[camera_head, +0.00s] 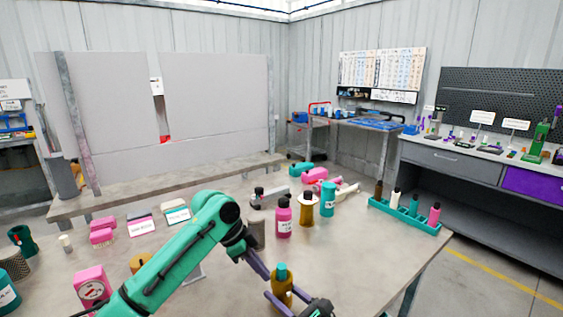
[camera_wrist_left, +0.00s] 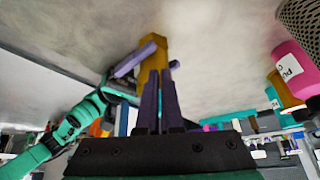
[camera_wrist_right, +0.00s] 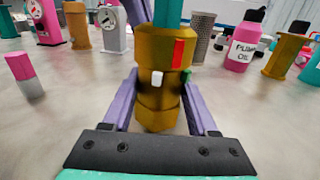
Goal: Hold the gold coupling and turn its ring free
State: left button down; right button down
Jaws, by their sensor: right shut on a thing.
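The gold coupling (camera_head: 283,287) stands roughly upright near the front of the table, with a teal upper piece (camera_head: 281,271). In the right wrist view the gold body (camera_wrist_right: 160,95) shows small red, white and green marks. My right gripper (camera_wrist_right: 158,105) is shut on it, one purple finger on each side.
Behind the coupling stand a pink oil bottle (camera_head: 284,218), a gold spool-shaped part (camera_head: 306,211) and a teal cylinder (camera_head: 328,199). A teal rack (camera_head: 404,216) sits at the right. Pink parts (camera_head: 101,232) lie at the left. The table right of the coupling is clear.

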pick_arm(q)
jog(key=shift+w+d, duration=0.2)
jog(key=shift+w, duration=0.05)
dwell(0.3)
notch_tip(320, 180, up, 6)
jog(key=a, duration=0.1)
dwell(0.6)
jog(key=shift+w, duration=0.1)
jog(key=s+d+r+n+t+y, duration=0.1)
jog(key=s+d+n+y, duration=0.1)
jog(key=s+n+y, duration=0.3)
notch_tip(320, 180, down, 7)
jog(key=n+h, duration=0.1)
jog(key=shift+w+a, duration=0.15)
